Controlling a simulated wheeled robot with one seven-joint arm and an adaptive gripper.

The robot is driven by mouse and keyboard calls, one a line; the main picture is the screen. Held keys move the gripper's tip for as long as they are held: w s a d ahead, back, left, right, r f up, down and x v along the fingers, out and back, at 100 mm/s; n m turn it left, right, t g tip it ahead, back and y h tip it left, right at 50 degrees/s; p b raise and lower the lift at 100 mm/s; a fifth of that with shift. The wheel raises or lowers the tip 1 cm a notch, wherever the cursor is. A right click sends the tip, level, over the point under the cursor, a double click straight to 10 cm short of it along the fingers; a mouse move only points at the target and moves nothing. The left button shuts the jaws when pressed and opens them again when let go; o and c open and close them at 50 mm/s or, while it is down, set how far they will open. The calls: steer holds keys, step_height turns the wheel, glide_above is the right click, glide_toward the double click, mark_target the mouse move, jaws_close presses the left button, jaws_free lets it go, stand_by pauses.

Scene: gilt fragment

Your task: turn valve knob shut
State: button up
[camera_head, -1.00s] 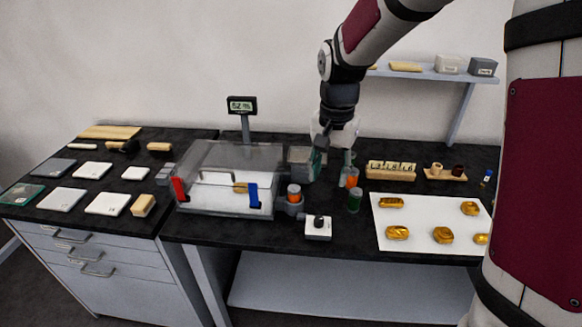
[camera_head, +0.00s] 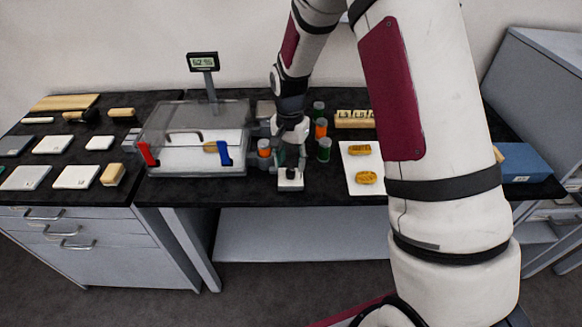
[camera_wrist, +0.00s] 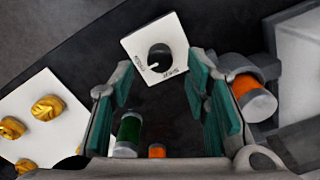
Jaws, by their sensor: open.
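The valve knob (camera_wrist: 160,57) is round and black with a pale pointer mark. It sits on a white square plate (camera_wrist: 145,39) with small lettering too blurred to read surely. In the head view the plate (camera_head: 290,185) lies at the bench's front edge, the knob partly hidden by my gripper. My gripper (camera_head: 291,164) points down over it. In the wrist view my gripper (camera_wrist: 161,84) is open, its green-padded fingers apart and nothing between them; the knob shows just beyond the fingertips, roughly centred. I cannot tell if they touch.
A clear-lidded box (camera_head: 190,135) stands left of the knob. An orange-banded cylinder (camera_head: 264,148) and a green one (camera_head: 324,149) stand close by. A white mat (camera_head: 352,184) with gold pieces lies right. Black bench front is clear.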

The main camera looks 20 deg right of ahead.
mark_target(291, 170)
steer(key=shift+f, duration=1.6)
jaws_close()
